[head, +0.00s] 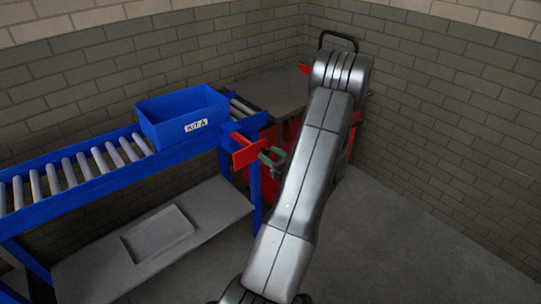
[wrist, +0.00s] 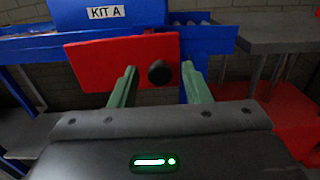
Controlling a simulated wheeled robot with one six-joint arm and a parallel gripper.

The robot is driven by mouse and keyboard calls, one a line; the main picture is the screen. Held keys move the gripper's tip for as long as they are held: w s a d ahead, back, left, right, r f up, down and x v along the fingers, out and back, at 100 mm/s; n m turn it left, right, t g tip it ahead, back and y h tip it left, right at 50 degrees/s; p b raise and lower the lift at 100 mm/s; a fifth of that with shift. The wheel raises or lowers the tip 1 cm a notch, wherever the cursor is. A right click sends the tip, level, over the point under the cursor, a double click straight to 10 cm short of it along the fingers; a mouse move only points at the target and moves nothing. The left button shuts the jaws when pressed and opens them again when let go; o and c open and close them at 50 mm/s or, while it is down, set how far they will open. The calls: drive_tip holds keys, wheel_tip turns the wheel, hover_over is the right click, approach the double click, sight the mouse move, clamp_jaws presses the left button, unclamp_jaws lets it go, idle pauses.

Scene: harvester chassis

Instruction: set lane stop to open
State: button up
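The lane stop is a red plate (head: 247,156) at the right end of the blue roller conveyor, in front of the rail. In the wrist view the red plate (wrist: 100,62) stands across the front of the blue rail, with a round black knob (wrist: 159,73) near its right end. My gripper (wrist: 158,68) has its two green fingers apart, one on each side of the knob, with visible gaps and nothing held. In the head view my gripper (head: 273,156) is just right of the plate; the knob cannot be made out there.
A blue bin labelled KIT A (head: 183,116) sits on the conveyor rollers (head: 90,166) behind the plate. A grey lower shelf (head: 160,240) lies under the conveyor. A red cart with a grey top (head: 268,90) stands to the right. Open floor (head: 400,240) is at the right.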

drive_tip(key=shift+s+d, duration=0.1)
drive_tip(key=b+v, duration=0.1)
drive_tip(key=v, duration=1.2)
drive_tip(key=shift+s+b, duration=0.25)
drive_tip(key=shift+b, duration=0.05)
drive_tip(key=shift+d, duration=0.15)
drive_tip(key=p+x, duration=0.2)
drive_tip(key=x, duration=1.3)
drive_tip(key=shift+w, duration=0.2)
